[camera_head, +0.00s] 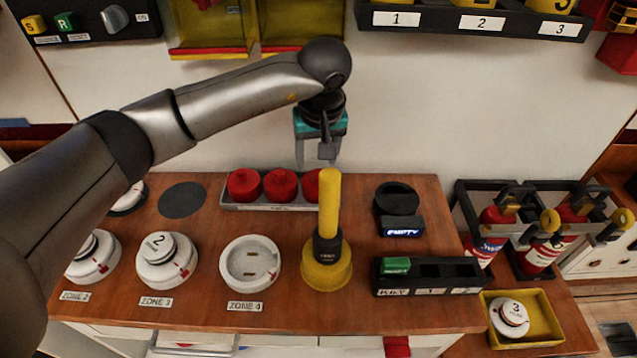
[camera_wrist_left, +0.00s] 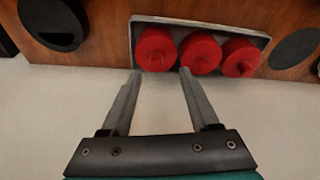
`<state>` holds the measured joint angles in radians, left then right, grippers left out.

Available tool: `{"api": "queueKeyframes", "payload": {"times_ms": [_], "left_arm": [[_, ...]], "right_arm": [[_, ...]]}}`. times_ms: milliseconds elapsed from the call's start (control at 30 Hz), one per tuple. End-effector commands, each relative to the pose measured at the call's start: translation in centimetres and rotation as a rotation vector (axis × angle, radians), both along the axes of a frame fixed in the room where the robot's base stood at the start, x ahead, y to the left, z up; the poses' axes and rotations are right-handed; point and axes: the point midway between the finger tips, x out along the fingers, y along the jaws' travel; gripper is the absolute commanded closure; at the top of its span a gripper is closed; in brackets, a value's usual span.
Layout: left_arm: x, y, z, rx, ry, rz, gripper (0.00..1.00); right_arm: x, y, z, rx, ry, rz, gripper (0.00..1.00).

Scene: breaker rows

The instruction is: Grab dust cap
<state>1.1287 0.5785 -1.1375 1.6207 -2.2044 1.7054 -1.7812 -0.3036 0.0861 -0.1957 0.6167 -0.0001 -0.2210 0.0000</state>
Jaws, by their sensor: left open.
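Three red dust caps sit in a row in a pale tray (camera_head: 270,207) at the back of the wooden bench: a left cap (camera_head: 243,185), a middle cap (camera_head: 281,185) and a right cap (camera_head: 311,186), partly hidden by a yellow handle. My left gripper (camera_head: 317,160) hangs above and behind the right cap, open and empty. In the left wrist view, the open fingers (camera_wrist_left: 160,76) point toward that same cap (camera_wrist_left: 156,49), which appears leftmost there; the fingertips appear near its edge, contact unclear. My right gripper is not in view.
A yellow cone-based tool (camera_head: 327,262) stands upright in front of the tray. White round bases, including an open one (camera_head: 250,264) at Zone 4, line the bench front. A black round holder (camera_head: 397,198) and black rack (camera_head: 430,275) stand right. The wall is close behind.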

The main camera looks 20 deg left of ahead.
Motion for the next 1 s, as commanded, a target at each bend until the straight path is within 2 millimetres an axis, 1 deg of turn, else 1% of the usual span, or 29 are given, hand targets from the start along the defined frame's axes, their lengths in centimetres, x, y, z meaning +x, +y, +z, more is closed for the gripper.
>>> {"api": "queueKeyframes", "payload": {"times_ms": [200,300,433,633,667,1000], "left_arm": [[0.8,-0.3,-3.0,-0.001,0.004,0.001,0.38],[1.1,-0.1,-4.3,0.0,0.003,0.001,0.38],[1.4,-0.1,-4.9,-0.001,0.0,0.0,0.38],[1.4,0.0,-4.9,-0.001,0.001,-0.001,0.38],[1.4,0.0,-4.9,0.0,0.001,-0.001,0.41],[1.4,0.0,-4.9,0.0,0.0,0.0,0.79]], "right_arm": [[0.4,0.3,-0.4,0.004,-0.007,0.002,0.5],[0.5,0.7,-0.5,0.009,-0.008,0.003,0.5],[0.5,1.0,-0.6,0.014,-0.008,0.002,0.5],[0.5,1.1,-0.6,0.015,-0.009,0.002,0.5],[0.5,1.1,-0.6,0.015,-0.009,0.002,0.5],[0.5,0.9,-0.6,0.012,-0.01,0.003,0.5]]}}
